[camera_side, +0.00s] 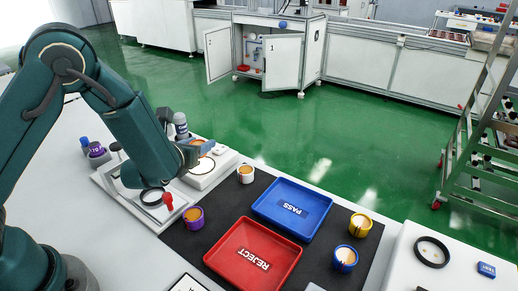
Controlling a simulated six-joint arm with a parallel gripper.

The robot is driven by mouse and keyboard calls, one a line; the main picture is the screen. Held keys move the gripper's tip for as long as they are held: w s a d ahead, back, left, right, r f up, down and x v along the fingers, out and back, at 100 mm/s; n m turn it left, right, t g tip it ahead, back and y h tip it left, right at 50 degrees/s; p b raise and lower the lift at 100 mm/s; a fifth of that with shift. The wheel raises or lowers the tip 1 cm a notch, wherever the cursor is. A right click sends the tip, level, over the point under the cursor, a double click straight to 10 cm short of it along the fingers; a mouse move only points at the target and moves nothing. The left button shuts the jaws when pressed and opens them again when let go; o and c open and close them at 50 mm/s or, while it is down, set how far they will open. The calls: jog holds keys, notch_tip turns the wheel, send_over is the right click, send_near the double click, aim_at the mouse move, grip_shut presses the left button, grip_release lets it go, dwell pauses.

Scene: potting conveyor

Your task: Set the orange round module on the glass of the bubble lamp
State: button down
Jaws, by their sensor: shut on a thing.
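My gripper (204,149) is at the left, low over a white box with a round, pale glass top (201,168), which looks like the bubble lamp. The jaws are shut on a small piece, mostly hidden by the gripper. Only a little orange shows at the jaws, so I take it to be the orange round module (197,142). It is at the far side of the round glass. I cannot tell whether it touches the glass.
A black mat holds a blue PASS tray (258,205), a red REJECT tray (222,256) and white (246,174), purple (194,218), yellow (361,225) and blue (346,259) cups. A red-knobbed fixture (168,200) stands left of the mat, a white box with a black ring (432,252) right.

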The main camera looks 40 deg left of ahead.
jog(key=shift+f, duration=1.5)
jog(key=shift+f, duration=0.1)
jog(key=shift+c, duration=1.8)
grip_release()
jog(key=shift+s+d+r, duration=0.15)
jog(key=shift+r, duration=0.05)
jog(key=v, duration=1.1)
jog(key=shift+s+d+r, duration=0.1)
jog(key=shift+s, duration=0.15)
